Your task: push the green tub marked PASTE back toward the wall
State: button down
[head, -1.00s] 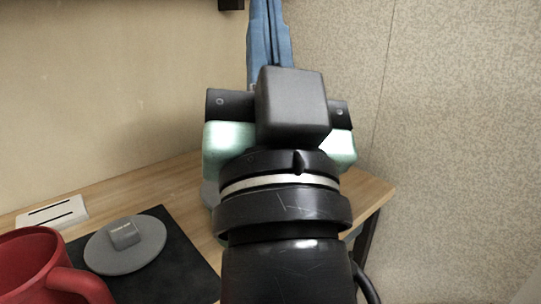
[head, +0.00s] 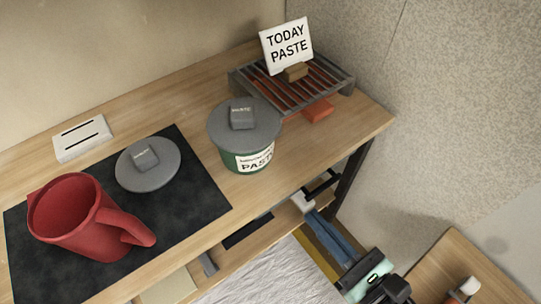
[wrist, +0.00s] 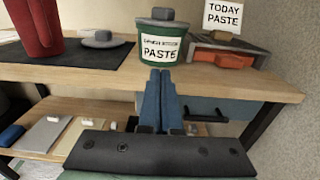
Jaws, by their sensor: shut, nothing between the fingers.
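The green tub (head: 228,155) marked PASTE stands upright on the wooden table, near its front edge, with a grey lid (head: 262,122) and a small grey block (head: 241,113) on top. In the wrist view the tub (wrist: 173,56) is straight ahead, just beyond the fingertips in the picture. My gripper (head: 310,211) has blue fingers, shut together and empty. In the head view it is at the lower right, off the table's front edge and clear of the tub. In the wrist view its fingertips (wrist: 160,73) overlap the table edge below the tub.
A metal rack (head: 330,87) with a TODAY PASTE sign (head: 288,45) stands behind the tub to the right; an orange piece (head: 318,110) lies by it. A red jug (head: 75,225) and grey disc (head: 150,178) sit on a black mat (head: 190,215). Bare wood lies behind the tub.

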aim_at(261, 157)
jog(key=b+x, duration=0.2)
jog(key=x, duration=1.1)
jog(key=shift+w+a, duration=0.2)
jog(key=shift+w, duration=0.25)
jog(key=p+x, duration=0.1)
jog(key=x, duration=1.4)
jog(key=shift+w+a+p, duration=0.1)
jog(key=shift+a+p, duration=0.05)
jog(key=shift+p, duration=0.2)
